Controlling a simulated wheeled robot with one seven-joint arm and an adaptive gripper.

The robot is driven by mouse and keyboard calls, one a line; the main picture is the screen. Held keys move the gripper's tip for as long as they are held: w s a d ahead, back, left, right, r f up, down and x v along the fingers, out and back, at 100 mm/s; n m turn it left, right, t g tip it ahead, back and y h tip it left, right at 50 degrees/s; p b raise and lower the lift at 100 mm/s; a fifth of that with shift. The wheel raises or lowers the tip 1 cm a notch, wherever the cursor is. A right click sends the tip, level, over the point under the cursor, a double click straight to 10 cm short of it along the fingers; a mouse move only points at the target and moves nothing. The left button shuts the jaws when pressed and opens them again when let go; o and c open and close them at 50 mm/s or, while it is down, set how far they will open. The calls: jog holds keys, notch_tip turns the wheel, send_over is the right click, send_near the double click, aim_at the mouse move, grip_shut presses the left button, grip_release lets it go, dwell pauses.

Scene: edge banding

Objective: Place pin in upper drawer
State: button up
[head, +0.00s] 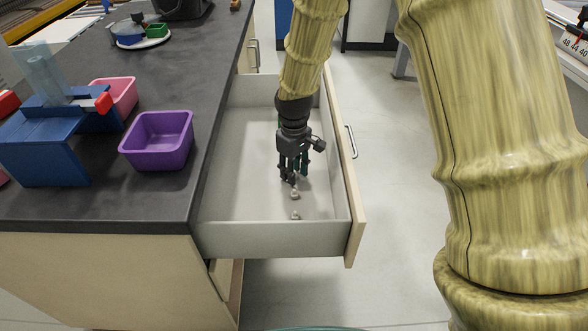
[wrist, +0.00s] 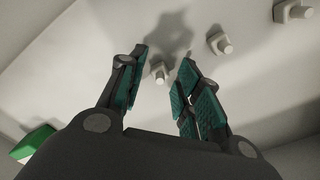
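The upper drawer (head: 245,170) is pulled out, with a pale grey interior. My gripper (head: 292,179) reaches down inside it, fingers pointing toward the floor. In the wrist view my gripper (wrist: 163,62) is open, with its teal-padded fingers apart. A small off-white pin (wrist: 158,72) shows between the fingertips, with a gap to the right finger; I cannot tell whether it rests on the drawer floor. Two similar pins, one nearer (wrist: 222,44) and one farther (wrist: 292,11), lie on the floor to the right. The head view shows small pins (head: 295,195) just in front of the gripper.
A green piece (wrist: 34,143) is at the lower left of the wrist view. The dark countertop (head: 165,205) left of the drawer holds a purple bin (head: 158,145), a pink bin (head: 122,94) and a blue fixture (head: 45,145). The drawer's walls surround my gripper.

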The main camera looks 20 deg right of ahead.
jog(key=shift+r, duration=0.15)
notch_tip(320, 180, up, 12)
jog(key=p, duration=0.2)
jog(key=shift+p, duration=0.3)
